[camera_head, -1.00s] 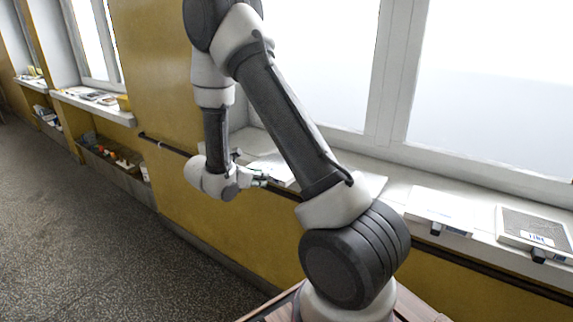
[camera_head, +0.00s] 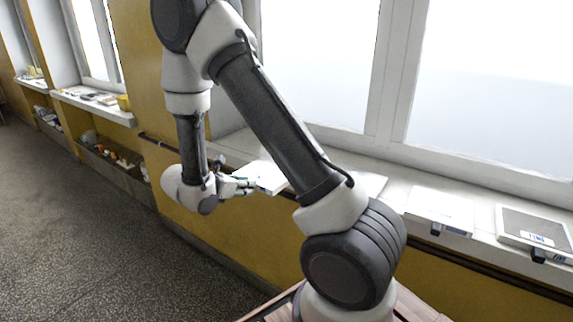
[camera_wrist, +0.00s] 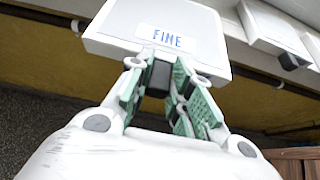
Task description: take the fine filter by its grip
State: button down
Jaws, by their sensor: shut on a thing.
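The fine filter (camera_wrist: 120,42) is a flat white panel with a blue-lettered label reading FINE, seen in the wrist view. Its dark grip (camera_wrist: 160,74) sits between the green-padded fingers of my gripper (camera_wrist: 166,84), which is shut on it. In the head view my gripper (camera_head: 243,186) holds the filter (camera_head: 268,177) out at the front of the window sill, partly hidden behind my arm. How far it is from the sill is hard to tell there.
The white window sill (camera_head: 398,203) carries more panels with dark grips: a white one (camera_head: 440,206) and a grey-faced one (camera_head: 530,225) with a small label. A dark rail (camera_head: 480,270) runs below the sill. A trough (camera_head: 115,165) lies far left. The floor (camera_head: 80,240) at left is clear.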

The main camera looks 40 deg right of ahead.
jog(key=s+a, duration=0.3)
jog(key=a, duration=0.6)
dwell(0.7)
jog(key=shift+r, duration=0.1)
dwell(0.4)
